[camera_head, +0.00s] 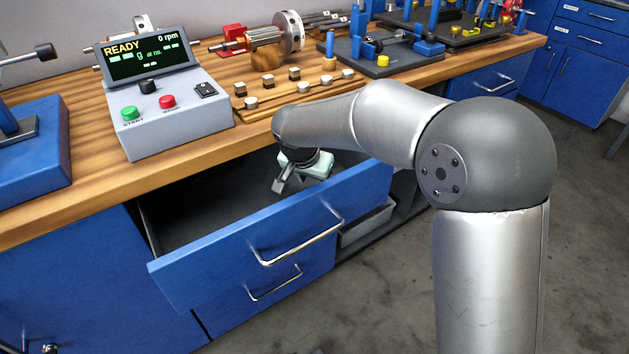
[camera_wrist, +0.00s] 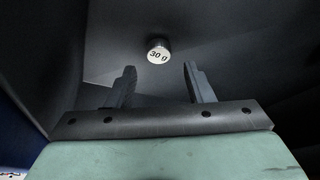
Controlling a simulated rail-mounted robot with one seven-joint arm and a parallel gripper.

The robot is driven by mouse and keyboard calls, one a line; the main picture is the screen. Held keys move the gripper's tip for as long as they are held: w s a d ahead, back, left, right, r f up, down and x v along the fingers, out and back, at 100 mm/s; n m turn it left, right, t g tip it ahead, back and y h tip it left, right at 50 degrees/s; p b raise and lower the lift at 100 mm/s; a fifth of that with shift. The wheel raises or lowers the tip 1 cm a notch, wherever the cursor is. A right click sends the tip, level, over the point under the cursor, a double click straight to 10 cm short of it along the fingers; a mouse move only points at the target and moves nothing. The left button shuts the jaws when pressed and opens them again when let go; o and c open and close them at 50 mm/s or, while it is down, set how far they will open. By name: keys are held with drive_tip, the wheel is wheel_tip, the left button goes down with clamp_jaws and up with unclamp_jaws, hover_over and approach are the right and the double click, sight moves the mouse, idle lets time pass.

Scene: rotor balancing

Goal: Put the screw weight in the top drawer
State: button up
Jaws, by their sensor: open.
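The top drawer (camera_head: 185,262) is pulled open below the bench, with a dark interior. My gripper (camera_head: 281,184) reaches down into the drawer at its right end. In the wrist view, my gripper (camera_wrist: 160,83) is open, with its two fingers apart and nothing between them. A small round metal screw weight (camera_wrist: 158,50) marked "30 g" lies on the dark drawer floor, just beyond the fingertips and roughly between them. It does not touch either finger. In the head view this weight is hidden by the drawer or my arm.
Small weights (camera_head: 285,82) stand in a wooden block on the bench (camera_head: 140,180). A control box (camera_head: 165,105) reading "READY" and a rotor (camera_head: 270,38) are nearby. The drawer walls (camera_wrist: 60,60) enclose my gripper. The left part of the drawer looks empty.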

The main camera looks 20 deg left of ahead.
drive_tip(key=p+v, duration=0.1)
drive_tip(key=v, duration=0.8)
drive_tip(key=shift+r, duration=0.25)
drive_tip(key=shift+s, duration=0.1)
drive_tip(key=shift+r+p, duration=0.1)
drive_tip(key=shift+p, duration=0.2)
